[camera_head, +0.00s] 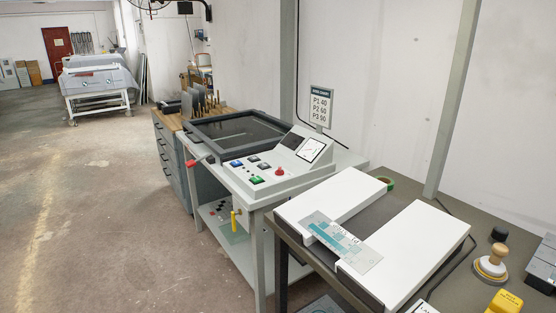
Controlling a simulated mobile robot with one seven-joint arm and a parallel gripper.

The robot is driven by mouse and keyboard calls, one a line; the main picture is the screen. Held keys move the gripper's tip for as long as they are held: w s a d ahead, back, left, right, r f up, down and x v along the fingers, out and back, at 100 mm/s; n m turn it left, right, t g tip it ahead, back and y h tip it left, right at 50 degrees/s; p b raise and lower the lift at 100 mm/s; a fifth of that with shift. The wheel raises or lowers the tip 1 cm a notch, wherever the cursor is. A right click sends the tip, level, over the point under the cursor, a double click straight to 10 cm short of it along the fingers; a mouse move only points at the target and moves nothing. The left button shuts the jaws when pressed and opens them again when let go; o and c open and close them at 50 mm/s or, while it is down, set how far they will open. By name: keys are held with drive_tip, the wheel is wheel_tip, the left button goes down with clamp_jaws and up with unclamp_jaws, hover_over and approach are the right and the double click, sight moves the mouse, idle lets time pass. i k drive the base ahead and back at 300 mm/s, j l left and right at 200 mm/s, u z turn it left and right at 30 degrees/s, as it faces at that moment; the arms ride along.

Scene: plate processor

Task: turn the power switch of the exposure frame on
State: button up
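The exposure frame (188,133) appears to be the black-rimmed, dark-topped unit on a grey stand in the middle of the view. A sloped white control panel (300,179) is at its near end. The panel carries a green control (256,180), a red round button (280,171), a blue control (237,163), some dark controls and a dial gauge (311,149). Which control is the power switch, and its position, are too small to tell. A red handle (196,163) sticks out at the frame's left side. My gripper is not in view.
A dark table (460,217) at the near right holds a white plate unit (420,252), a wooden-handled stamp (493,262) and a yellow object (505,302). A yellow lever (234,221) hangs below the panel. A sign (320,104) stands behind. The floor (110,220) at left is clear.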

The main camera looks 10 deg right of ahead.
sight(279, 172)
drive_tip(key=i+j+z, duration=0.1)
drive_tip(key=i, duration=0.45)
drive_tip(key=i+j+z, duration=0.15)
drive_tip(key=i+j, duration=0.25)
drive_tip(key=i, duration=0.15)
drive_tip(key=i+j+z, duration=0.1)
drive_tip(key=i+j, duration=0.2)
drive_tip(key=i, duration=0.25)
drive_tip(key=i+j+z, duration=0.1)
drive_tip(key=i+j, duration=0.25)
drive_tip(key=i, duration=0.15)
